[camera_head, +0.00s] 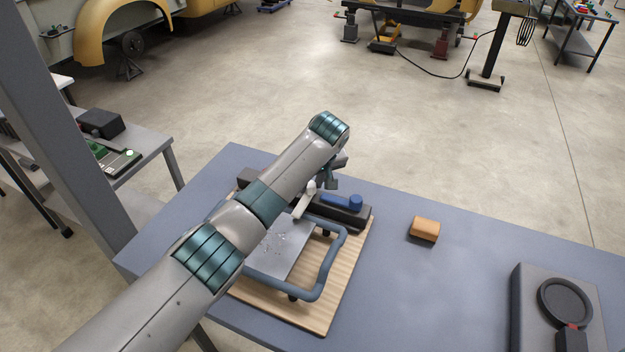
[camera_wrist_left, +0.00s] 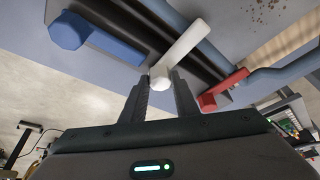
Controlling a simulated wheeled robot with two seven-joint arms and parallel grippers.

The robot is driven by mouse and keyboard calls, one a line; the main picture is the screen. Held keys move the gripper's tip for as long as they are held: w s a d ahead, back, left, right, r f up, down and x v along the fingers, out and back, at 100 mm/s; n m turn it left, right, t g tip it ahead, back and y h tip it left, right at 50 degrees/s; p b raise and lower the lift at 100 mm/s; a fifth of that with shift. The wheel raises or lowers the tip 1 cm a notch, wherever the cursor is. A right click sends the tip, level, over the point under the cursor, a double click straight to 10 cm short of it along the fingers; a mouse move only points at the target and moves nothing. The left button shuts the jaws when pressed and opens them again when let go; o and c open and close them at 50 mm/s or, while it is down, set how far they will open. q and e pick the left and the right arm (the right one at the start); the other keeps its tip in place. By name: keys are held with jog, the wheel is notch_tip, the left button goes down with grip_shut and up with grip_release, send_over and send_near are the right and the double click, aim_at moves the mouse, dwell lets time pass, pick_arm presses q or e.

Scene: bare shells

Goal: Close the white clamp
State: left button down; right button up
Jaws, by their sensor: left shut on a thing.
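The white clamp (camera_head: 302,203) is a lever on the dark bar of a fixture on the table, partly hidden by my left arm. In the left wrist view the white clamp (camera_wrist_left: 187,46) slants from upper right down to its rounded end between my fingers. My left gripper (camera_head: 322,184) is shut on that end; its fingertips (camera_wrist_left: 161,86) show on either side of it. My right gripper is not in view.
A blue clamp (camera_head: 342,202) lies beside the white one on the bar. A red clamp (camera_wrist_left: 224,88) shows in the wrist view. A blue tube frame (camera_head: 325,270) surrounds a metal plate on a wooden board (camera_head: 318,318). An orange block (camera_head: 425,229) and a dark device (camera_head: 535,305) stand right.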

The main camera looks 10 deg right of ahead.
pick_arm(q)
jog(key=c, duration=1.4)
grip_release()
jog(key=shift+r, duration=0.1)
jog(key=v, duration=1.7)
jog(key=shift+r, duration=0.2)
jog(key=shift+s+f, duration=0.1)
jog(key=shift+f, duration=0.05)
